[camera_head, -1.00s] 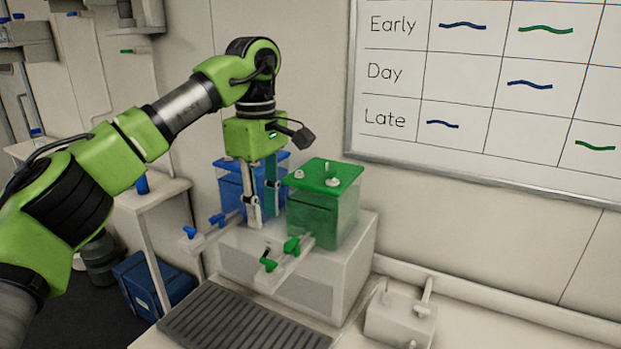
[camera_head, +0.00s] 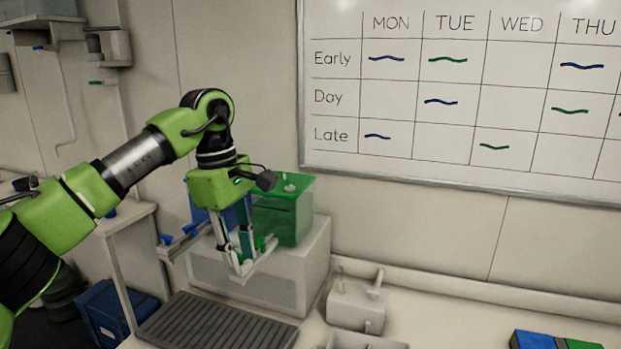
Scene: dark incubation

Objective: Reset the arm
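My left gripper (camera_head: 241,264) points down in front of the green tank (camera_head: 282,215), low by the bracket rail (camera_head: 262,262) at the box's front. Its two fingers show a gap between them, and I see nothing held. The fingers cover part of the rail, and I cannot tell whether they touch it. One green tap (camera_head: 270,241) shows just right of the fingers; the front green tap is hidden. The blue tank (camera_head: 201,217) is mostly hidden behind the gripper. My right gripper is out of view.
A white box (camera_head: 312,265) carries the tanks. Blue taps (camera_head: 166,239) sit on another rail at left. A ribbed grey mat (camera_head: 215,325) lies in front. A white fixture (camera_head: 356,303) and a blue block (camera_head: 532,340) are to the right. A whiteboard (camera_head: 450,145) hangs behind.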

